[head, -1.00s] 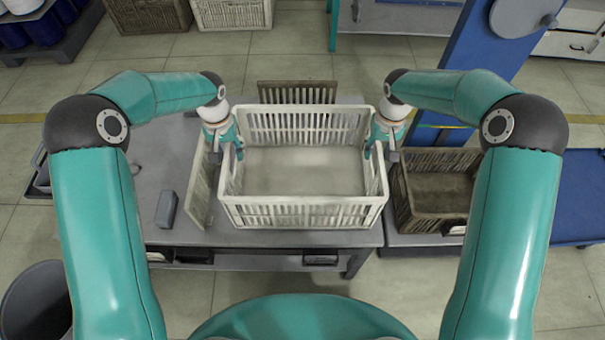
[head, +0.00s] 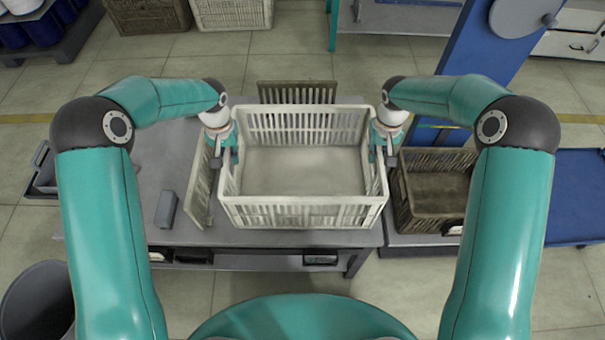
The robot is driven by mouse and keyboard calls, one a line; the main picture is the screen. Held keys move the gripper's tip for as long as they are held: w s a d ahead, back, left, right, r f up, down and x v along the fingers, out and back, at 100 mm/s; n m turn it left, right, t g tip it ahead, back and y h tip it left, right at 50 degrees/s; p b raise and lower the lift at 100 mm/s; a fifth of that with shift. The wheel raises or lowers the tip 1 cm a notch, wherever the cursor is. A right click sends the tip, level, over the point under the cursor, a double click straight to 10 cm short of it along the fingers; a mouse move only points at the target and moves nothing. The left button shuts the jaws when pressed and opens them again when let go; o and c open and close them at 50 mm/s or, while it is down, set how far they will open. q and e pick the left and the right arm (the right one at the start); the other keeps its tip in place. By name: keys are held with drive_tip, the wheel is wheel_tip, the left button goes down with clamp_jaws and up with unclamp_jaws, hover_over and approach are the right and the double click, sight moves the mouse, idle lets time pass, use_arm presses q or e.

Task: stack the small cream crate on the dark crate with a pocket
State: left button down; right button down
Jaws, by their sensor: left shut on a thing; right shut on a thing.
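The cream crate (head: 303,213) stands upright and empty on the grey table, in the middle of the head view. My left gripper (head: 229,157) is shut on its left side wall, near the back. My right gripper (head: 384,157) is shut on its right side wall, at a similar depth. The fingertips are partly hidden by the walls and the wrists. The dark brown crate (head: 405,207) stands lower, to the right of the table, open at the top and seemingly empty. A small pale patch, perhaps its pocket, shows at its front right.
A cream slatted panel (head: 199,190) stands close left of the cream crate, and a brown slatted one (head: 296,92) right behind it. A small grey block (head: 166,209) lies on the table's left part. A blue column (head: 447,70) rises behind the dark crate.

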sight(379, 148)
use_arm(q)
drive_tip(key=shift+w+r, duration=0.1)
use_arm(e)
drive_tip(key=shift+r, duration=0.15)
